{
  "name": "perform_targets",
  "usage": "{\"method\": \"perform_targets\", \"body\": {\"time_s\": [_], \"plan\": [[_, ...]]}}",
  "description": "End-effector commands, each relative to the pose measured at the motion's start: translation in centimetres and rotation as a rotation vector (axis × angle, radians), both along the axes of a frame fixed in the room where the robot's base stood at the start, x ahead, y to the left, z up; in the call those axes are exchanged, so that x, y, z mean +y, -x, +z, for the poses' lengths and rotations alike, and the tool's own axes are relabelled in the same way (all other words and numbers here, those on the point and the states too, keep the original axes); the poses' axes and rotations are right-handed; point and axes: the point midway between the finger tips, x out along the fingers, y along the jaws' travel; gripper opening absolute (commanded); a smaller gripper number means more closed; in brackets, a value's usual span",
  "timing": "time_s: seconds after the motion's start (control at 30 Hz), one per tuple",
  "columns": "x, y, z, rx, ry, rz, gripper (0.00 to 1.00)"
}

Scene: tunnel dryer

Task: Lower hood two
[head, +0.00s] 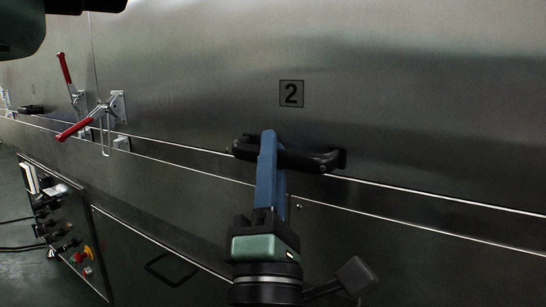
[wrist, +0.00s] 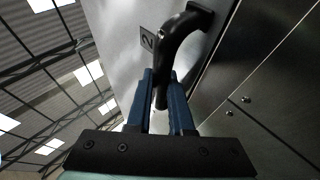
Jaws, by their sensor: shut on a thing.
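Hood two (head: 400,120) is a large brushed steel panel with a black number 2 label (head: 291,93). Its lower edge lies along a thin bright seam above the lower panel (head: 400,225). A black bar handle (head: 318,160) is fixed near that edge, below the label. My gripper (head: 268,150) has blue fingers shut on the handle, left of its middle in the head view. In the wrist view the handle (wrist: 176,48) runs down between my two blue fingers (wrist: 162,95). The fingers hide part of the handle.
Red-handled toggle clamps (head: 75,128) stand left of the hood on the seam. A control panel (head: 70,225) with knobs, a red button and cables is at lower left. A recessed handle (head: 168,268) is on the lower door. Dark floor (head: 15,200) shows at far left.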

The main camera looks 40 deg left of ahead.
Motion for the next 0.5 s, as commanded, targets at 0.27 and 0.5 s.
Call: {"method": "perform_targets", "body": {"time_s": [0.27, 0.5], "plan": [[0.09, -0.32, -1.5, 0.013, 0.006, -0.002, 0.0], [0.12, -0.38, -1.66, 0.016, 0.008, -0.002, 0.0]]}}
